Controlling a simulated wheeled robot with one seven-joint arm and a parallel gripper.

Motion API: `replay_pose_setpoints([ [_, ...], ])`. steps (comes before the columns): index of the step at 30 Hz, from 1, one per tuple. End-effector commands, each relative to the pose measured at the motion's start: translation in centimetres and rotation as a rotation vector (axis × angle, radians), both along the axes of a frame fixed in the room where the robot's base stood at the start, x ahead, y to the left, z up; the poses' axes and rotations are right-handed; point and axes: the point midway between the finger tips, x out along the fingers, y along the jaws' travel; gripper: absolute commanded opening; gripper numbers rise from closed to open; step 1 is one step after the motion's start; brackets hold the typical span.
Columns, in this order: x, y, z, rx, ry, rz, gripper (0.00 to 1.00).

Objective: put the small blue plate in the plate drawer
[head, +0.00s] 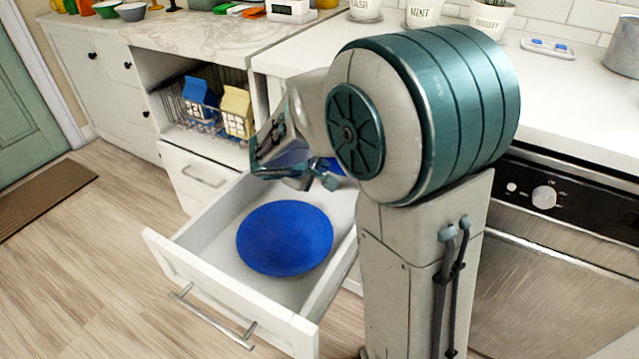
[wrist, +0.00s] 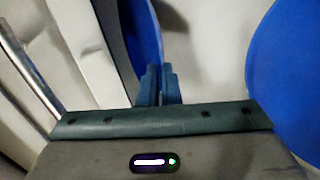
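A round blue plate (head: 285,238) lies flat in the open white drawer (head: 222,200); it shows at the right edge of the wrist view (wrist: 290,75). A second blue plate (wrist: 147,35) is seen nearly edge-on in the wrist view, its rim at my fingertips. In the head view only bits of this second plate (head: 333,166) show behind my gripper (head: 322,181). My gripper (wrist: 158,85) is over the back of the drawer, its fingers nearly together and seemingly shut on that rim. My arm hides much of this plate and the drawer's back right.
A wire basket (head: 215,124) with blue and yellow cartons stands in the cubby behind the drawer. A closed drawer (head: 198,178) is to the left. An oven (head: 560,255) is at right. Pots and bowls stand on the counter. The drawer's front left has bare room.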

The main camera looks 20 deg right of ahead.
Motion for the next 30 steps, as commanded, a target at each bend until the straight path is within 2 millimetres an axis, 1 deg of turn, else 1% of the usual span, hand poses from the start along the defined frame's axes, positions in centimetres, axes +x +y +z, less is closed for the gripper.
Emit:
replay_pose_setpoints([
  [6,0.0,0.0,-3.6,-0.002,0.002,0.003,0.00],
  [9,0.0,0.0,-4.5,-0.001,0.000,0.002,0.00],
  [17,0.0,0.1,-4.5,0.000,-0.001,0.001,0.00],
  [21,0.0,0.1,-4.8,0.000,-0.001,0.001,0.00],
  [24,0.0,0.1,-4.7,0.000,-0.001,0.001,0.26],
  [30,0.0,0.1,-4.7,0.000,-0.001,0.001,0.26],
])
